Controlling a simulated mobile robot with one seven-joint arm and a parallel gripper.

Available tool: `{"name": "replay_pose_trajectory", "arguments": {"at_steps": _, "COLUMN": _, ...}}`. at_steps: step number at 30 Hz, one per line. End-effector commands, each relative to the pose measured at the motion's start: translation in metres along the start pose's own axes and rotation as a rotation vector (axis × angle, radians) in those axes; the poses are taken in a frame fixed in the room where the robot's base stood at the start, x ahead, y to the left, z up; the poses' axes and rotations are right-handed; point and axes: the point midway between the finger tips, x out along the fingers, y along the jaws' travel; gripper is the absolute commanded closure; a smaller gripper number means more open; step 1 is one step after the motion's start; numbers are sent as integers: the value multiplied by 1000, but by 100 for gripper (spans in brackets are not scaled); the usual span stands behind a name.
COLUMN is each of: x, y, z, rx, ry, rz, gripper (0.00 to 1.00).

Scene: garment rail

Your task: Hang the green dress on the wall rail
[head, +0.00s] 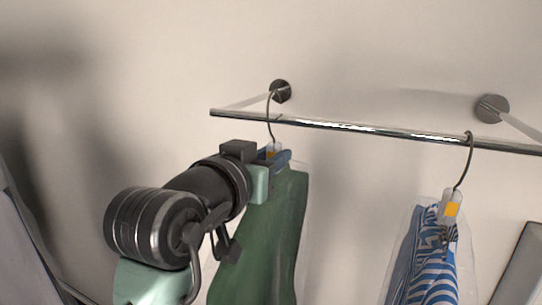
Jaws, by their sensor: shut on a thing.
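The green dress (268,235) hangs from a hanger in a clear cover, in the middle of the head view. My gripper (270,168) is shut on the hanger's neck and shoulder area at the top of the dress. The fingers partly hide the hanger. The hanger's metal hook (270,110) stands upright at the left part of the wall rail (350,127), its top above the bar. I cannot tell whether the hook is in front of the bar or over it, or whether it touches.
A blue and white striped garment (432,268) in a clear cover hangs on the rail to the right. Round wall mounts (281,91) and (492,107) carry the rail. The bar between the two hooks is free. A grey panel (519,265) stands at the lower right.

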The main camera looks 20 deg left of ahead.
Motion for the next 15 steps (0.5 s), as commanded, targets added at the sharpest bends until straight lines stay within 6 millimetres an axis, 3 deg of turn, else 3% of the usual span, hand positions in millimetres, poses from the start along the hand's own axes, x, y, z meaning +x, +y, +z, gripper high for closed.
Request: {"name": "replay_pose_trajectory", "arguments": {"at_steps": 15, "x": 1, "y": 0, "z": 10, "rx": 1, "ry": 5, "rz": 0, "gripper": 100}}
